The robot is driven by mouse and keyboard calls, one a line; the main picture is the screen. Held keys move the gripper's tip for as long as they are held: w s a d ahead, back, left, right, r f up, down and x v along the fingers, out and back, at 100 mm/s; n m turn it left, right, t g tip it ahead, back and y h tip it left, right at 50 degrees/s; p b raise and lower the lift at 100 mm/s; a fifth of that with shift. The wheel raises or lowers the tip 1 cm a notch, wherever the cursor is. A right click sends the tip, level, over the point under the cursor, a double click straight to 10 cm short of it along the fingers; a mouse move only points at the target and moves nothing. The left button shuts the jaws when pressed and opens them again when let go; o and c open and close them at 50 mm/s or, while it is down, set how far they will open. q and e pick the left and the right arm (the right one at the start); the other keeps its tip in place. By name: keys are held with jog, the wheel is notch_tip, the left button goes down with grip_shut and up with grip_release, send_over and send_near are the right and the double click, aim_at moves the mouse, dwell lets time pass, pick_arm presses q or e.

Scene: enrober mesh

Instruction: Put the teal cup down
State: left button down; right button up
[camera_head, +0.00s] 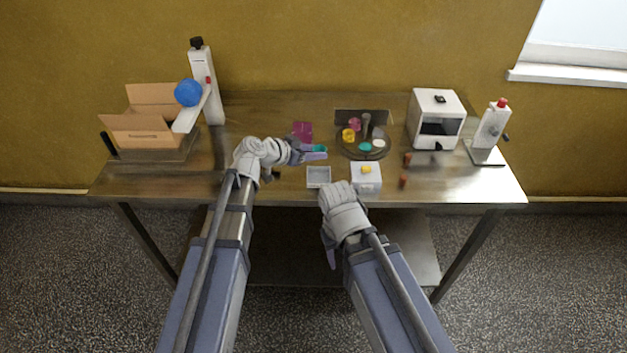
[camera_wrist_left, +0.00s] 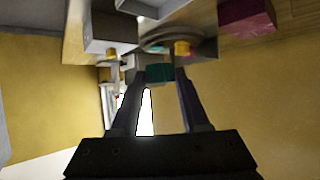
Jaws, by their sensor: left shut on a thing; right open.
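My left gripper (camera_head: 318,152) is shut on the teal cup (camera_head: 320,148), above the middle of the table. The left wrist view shows the teal cup (camera_wrist_left: 160,73) between the two fingertips of my left gripper (camera_wrist_left: 162,78). Whether the cup touches anything below cannot be told. My right gripper (camera_head: 329,250) is open and low, in front of the table's front edge. Its fingers are partly hidden by the wrist.
A grey open tray (camera_head: 318,184) and a white block (camera_head: 367,185) with a yellow piece stand near the front edge. A round dark tray (camera_head: 347,153) holds several coloured pieces. A white machine (camera_head: 434,105) stands right.

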pick_arm(q)
notch_tip(320, 180, down, 10)
jog(key=b, duration=0.9)
jog(key=shift+r, duration=0.25)
